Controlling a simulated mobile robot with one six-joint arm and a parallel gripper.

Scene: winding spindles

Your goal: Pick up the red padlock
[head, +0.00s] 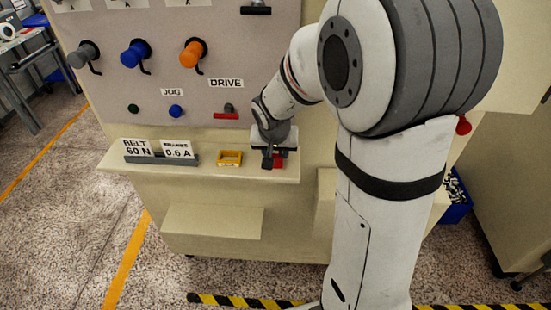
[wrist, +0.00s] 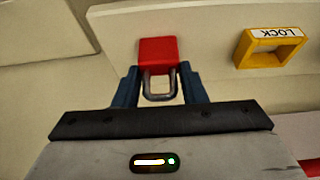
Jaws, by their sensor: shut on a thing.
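The red padlock (wrist: 157,51) shows in the wrist view with its red body away from me and its metal shackle (wrist: 159,87) toward my gripper. My gripper (wrist: 158,80) is shut on the padlock, with one dark finger on each side of it. In the head view the red padlock (head: 278,162) shows at the tips of my gripper (head: 273,160), by the right end of the shelf. I cannot tell whether the padlock touches the shelf. Part of it is hidden by the fingers in the head view.
A yellow tray marked LOCK (wrist: 270,47) lies beside the padlock; it also shows on the shelf (head: 210,172) in the head view (head: 230,158). Label cards (head: 158,150) stand at the shelf's left. The panel (head: 170,85) with knobs rises behind.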

